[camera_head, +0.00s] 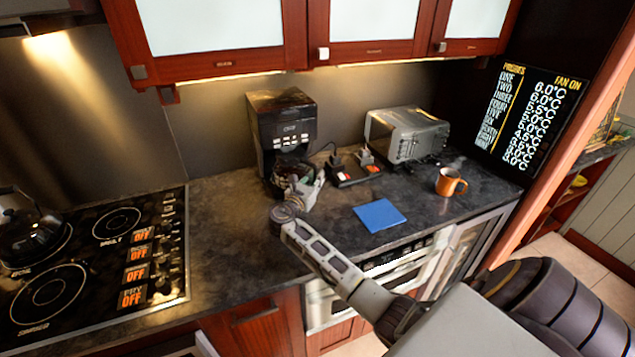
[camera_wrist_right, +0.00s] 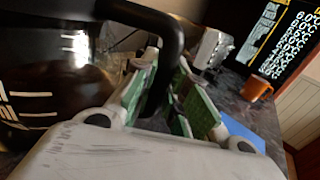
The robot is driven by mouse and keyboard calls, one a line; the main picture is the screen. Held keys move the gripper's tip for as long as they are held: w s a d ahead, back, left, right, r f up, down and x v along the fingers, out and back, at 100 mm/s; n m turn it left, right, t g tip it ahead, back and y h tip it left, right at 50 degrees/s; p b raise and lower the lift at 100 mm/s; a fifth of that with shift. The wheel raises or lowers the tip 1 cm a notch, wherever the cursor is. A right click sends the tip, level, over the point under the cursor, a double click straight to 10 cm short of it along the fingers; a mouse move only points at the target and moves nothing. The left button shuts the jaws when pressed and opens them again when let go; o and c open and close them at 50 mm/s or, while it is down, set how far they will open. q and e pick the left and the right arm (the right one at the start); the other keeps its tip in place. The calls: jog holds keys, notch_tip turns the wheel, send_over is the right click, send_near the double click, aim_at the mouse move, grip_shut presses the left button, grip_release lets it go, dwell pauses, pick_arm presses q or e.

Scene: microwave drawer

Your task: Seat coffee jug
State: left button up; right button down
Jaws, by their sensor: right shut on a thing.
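The coffee jug (camera_wrist_right: 50,75) is dark glass with white level marks and a black handle (camera_wrist_right: 172,40). It fills the left of the right wrist view. In the head view the jug (camera_head: 284,168) is at the lower front of the black coffee machine (camera_head: 290,120), partly hidden by my gripper. I cannot tell whether it is fully in its place or tilted. My right gripper (camera_head: 308,188) is at the jug's right front side, shut on the handle, with a finger on each side of it. My left gripper is not in view.
A black tray (camera_head: 347,176) with small items and a silver toaster-like appliance (camera_head: 408,137) stand to the right. A blue mat (camera_head: 380,215) and an orange mug (camera_head: 446,182) lie farther right. The stove (camera_head: 110,250) with a kettle (camera_head: 28,226) is left. Upper cabinets hang above.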

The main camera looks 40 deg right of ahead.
jog(key=w+d+b, duration=0.1)
jog(key=w+b, duration=0.1)
jog(key=w, duration=0.4)
jog(key=shift+d, duration=0.25)
dwell(0.6)
jog(key=shift+w+r, duration=0.1)
jog(key=shift+w, duration=0.05)
jog(key=shift+r+p, duration=0.1)
jog(key=shift+p, duration=0.7)
dwell(1.3)
jog(key=shift+f, duration=0.55)
dwell(0.6)
dwell(0.7)
jog(key=shift+f+p, duration=0.15)
jog(key=shift+p, duration=0.25)
dwell(0.7)
jog(key=shift+p, duration=0.3)
jog(key=shift+f, duration=0.1)
dwell(0.4)
